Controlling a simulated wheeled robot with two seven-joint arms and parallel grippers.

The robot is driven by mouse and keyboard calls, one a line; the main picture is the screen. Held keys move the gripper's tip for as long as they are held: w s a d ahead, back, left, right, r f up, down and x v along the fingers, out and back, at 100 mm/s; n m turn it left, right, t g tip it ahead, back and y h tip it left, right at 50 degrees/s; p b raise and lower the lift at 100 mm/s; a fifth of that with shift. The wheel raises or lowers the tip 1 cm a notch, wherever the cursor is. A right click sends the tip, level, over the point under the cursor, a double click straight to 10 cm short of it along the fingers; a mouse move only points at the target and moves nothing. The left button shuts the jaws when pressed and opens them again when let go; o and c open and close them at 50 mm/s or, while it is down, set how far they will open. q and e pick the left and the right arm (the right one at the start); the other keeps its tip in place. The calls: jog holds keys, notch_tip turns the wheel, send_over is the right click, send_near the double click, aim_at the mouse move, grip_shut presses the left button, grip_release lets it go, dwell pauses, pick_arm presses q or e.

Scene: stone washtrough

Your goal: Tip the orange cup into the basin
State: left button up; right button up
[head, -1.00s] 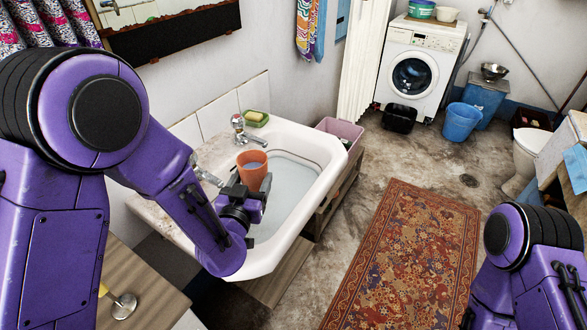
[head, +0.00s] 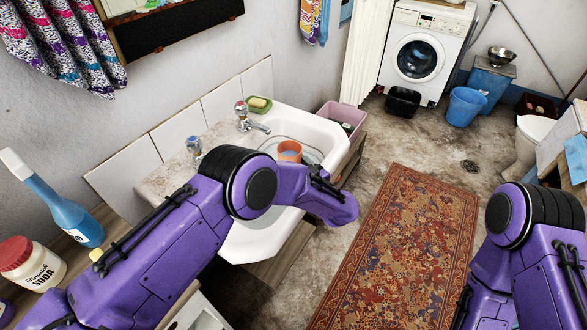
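The orange cup (head: 289,151) is over the white basin (head: 325,128) in the head view. Its rim and upper part show; my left arm hides its lower part, and I cannot tell how far it is tilted or what is in it. My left gripper (head: 318,177) is beside the cup, mostly hidden behind my forearm. Its fingertips do not show clearly, but the cup has moved along with it, so it is shut on the cup. My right arm is at the lower right, with its gripper out of view.
A tap (head: 251,118) and a green soap dish (head: 259,104) stand at the basin's back edge. A blue bottle (head: 66,208) and a soda jar (head: 33,262) stand at left. A pink crate (head: 342,116) is beyond the basin. A patterned rug (head: 405,245) covers the floor at right.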

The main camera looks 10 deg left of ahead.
pick_arm(q)
jog(key=shift+s+r, duration=0.15)
jog(key=shift+r, duration=0.05)
dwell(0.3)
jog(key=shift+d+r+n+h+p, duration=0.3)
jog(key=shift+n+h+p, duration=0.2)
jog(key=shift+n+p, duration=0.3)
jog(key=shift+f, duration=0.1)
